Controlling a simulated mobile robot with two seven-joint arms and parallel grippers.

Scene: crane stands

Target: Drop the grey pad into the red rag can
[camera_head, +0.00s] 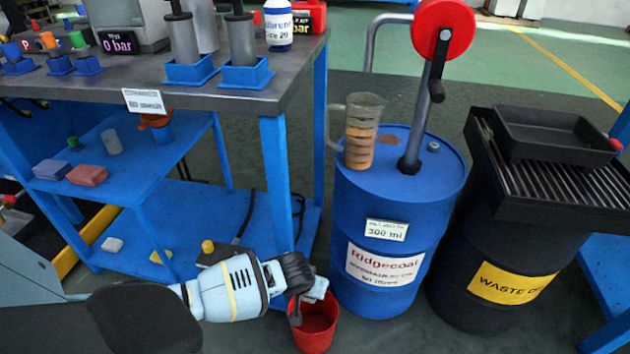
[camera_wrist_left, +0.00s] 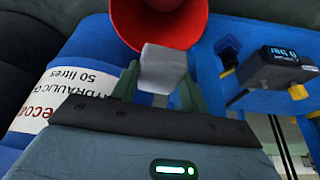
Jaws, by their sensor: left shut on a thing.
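The grey pad (camera_head: 318,288) is a small pale block in my left gripper (camera_head: 306,297). The left wrist view shows the pad (camera_wrist_left: 163,66) pinched between the two fingers of the gripper (camera_wrist_left: 160,88). The red rag can (camera_head: 317,334) stands on the floor beside the blue drum. In the head view the pad and the fingers are at the can's rim, overlapping its upper part. In the left wrist view the open mouth of the can (camera_wrist_left: 160,22) is just beyond the pad. The exact height of the pad over the rim is hard to tell. My right gripper is not in view.
The blue drum (camera_head: 375,240) with a crank pump and a measuring jug (camera_head: 362,132) stands right of the can. A black waste drum (camera_head: 495,235) is farther right. The blue workbench shelves (camera_head: 190,225) hold several pads and a black device (camera_wrist_left: 280,68).

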